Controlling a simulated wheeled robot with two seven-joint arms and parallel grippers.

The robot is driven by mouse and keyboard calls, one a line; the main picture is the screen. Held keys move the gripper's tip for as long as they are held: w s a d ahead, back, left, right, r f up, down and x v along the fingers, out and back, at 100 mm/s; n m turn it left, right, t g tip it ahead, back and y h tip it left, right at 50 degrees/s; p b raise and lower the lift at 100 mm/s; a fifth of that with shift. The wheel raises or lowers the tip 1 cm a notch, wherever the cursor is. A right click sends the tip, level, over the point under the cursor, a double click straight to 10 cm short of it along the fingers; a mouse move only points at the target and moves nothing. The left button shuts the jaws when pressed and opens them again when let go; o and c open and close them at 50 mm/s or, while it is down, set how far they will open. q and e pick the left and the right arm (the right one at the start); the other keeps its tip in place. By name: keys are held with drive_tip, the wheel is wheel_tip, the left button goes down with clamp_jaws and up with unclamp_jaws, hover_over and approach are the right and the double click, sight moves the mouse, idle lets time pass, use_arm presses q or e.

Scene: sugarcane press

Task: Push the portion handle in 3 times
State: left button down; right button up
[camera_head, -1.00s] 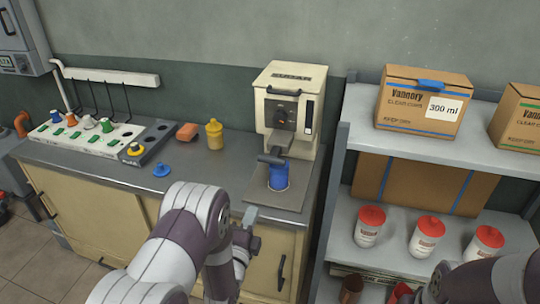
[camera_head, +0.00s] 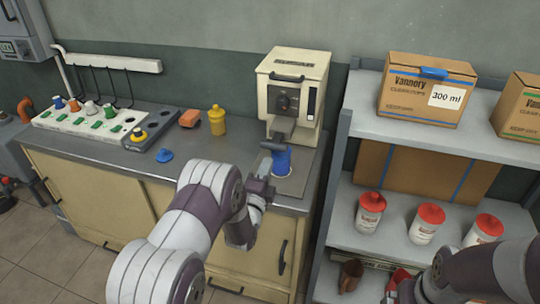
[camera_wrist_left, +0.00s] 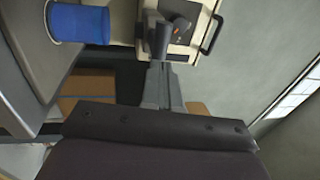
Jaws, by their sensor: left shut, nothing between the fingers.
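The cream press (camera_head: 292,85) stands at the right end of the counter. Its dark grey portion handle (camera_head: 273,146) juts out from the front, above a blue cup (camera_head: 283,161). My left gripper (camera_head: 264,165) is shut and empty, just in front of the handle and cup, partly covering the cup. In the left wrist view the shut fingers (camera_wrist_left: 160,78) point toward the dark handle (camera_wrist_left: 156,38), with the blue cup (camera_wrist_left: 80,23) to the left. I cannot tell whether the fingertips touch the handle. My right arm shows at the lower right; its gripper is not clearly seen.
A metal shelf (camera_head: 425,146) with cartons and red-capped jars stands close on the right. The counter's front left is clear.

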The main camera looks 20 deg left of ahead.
sight(274, 148)
use_arm(q)
drive_tip(key=shift+w+r, duration=0.2)
drive_tip(key=shift+w, duration=0.75)
drive_tip(key=shift+w+r, duration=0.15)
drive_tip(key=shift+w, duration=0.8)
drive_tip(key=w+b, duration=0.3)
drive_tip(key=shift+w+d+f, duration=0.1)
drive_tip(key=shift+w+f, duration=0.05)
drive_tip(key=shift+f, duration=0.1)
drive_tip(key=shift+w+r, duration=0.2)
drive_tip(key=shift+w, duration=0.05)
drive_tip(key=shift+r, duration=0.25)
